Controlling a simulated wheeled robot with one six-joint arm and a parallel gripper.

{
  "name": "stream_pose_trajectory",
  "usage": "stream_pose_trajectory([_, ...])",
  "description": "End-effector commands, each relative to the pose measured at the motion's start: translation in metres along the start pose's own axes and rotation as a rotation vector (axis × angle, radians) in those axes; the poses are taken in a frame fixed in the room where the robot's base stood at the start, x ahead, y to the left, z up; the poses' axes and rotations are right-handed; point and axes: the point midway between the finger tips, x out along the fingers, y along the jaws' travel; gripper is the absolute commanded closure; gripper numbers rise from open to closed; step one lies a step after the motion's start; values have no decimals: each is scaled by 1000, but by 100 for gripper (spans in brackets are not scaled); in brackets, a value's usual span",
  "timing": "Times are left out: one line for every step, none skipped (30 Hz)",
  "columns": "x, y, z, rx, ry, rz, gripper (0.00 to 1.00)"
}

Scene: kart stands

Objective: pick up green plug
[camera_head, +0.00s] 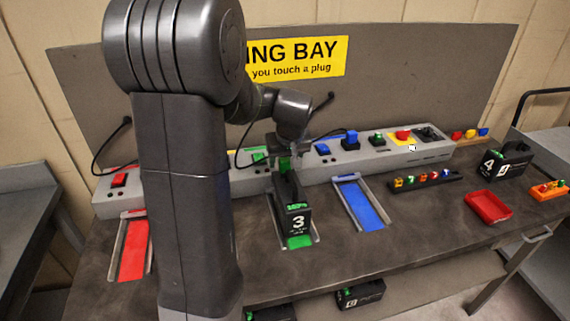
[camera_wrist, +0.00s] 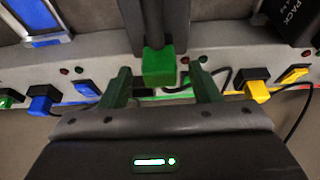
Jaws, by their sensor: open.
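The green plug (camera_wrist: 160,67) is a small green block in the middle of the wrist view, at the end of a dark upright part. My gripper (camera_wrist: 160,75) is open, with one finger on each side of the plug and a visible gap on both sides. In the head view my gripper (camera_head: 283,155) is over the far end of the black pack marked 3 (camera_head: 296,222), and a bit of green shows under it. The pack stands in the green-floored bay (camera_head: 300,242). My wrist partly hides the plug there.
A grey charger strip (camera_head: 375,160) with coloured switches and plugs runs along the back. Black cables loop near it. A blue bay (camera_head: 361,205) lies right, a red bay (camera_head: 133,250) left. A red tray (camera_head: 488,206) and pack 4 (camera_head: 503,162) stand at the right.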

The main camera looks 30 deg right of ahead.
Motion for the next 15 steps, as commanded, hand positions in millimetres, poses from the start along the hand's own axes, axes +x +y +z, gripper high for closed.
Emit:
stream_pose_trajectory([4,0,0,0,-1,0,44])
stream_pose_trajectory([6,0,0,0,-1,-1,44])
stream_pose_trajectory([8,0,0,0,-1,-1,44])
stream_pose_trajectory([9,0,0,0,-1,0,44])
stream_pose_trajectory([9,0,0,0,0,0,44])
stream_pose_trajectory([9,0,0,0,0,0,44])
stream_pose_trajectory([9,0,0,0,0,0,44])
stream_pose_trajectory([9,0,0,0,1,0,44])
stream_pose_trajectory([9,0,0,0,1,0,44])
stream_pose_trajectory([9,0,0,0,1,0,44])
stream_pose_trajectory([9,0,0,0,1,0,50])
stream_pose_trajectory([9,0,0,0,1,0,57])
stream_pose_trajectory([9,0,0,0,1,0,63])
stream_pose_trajectory([9,0,0,0,1,0,69])
stream_pose_trajectory([9,0,0,0,1,0,77])
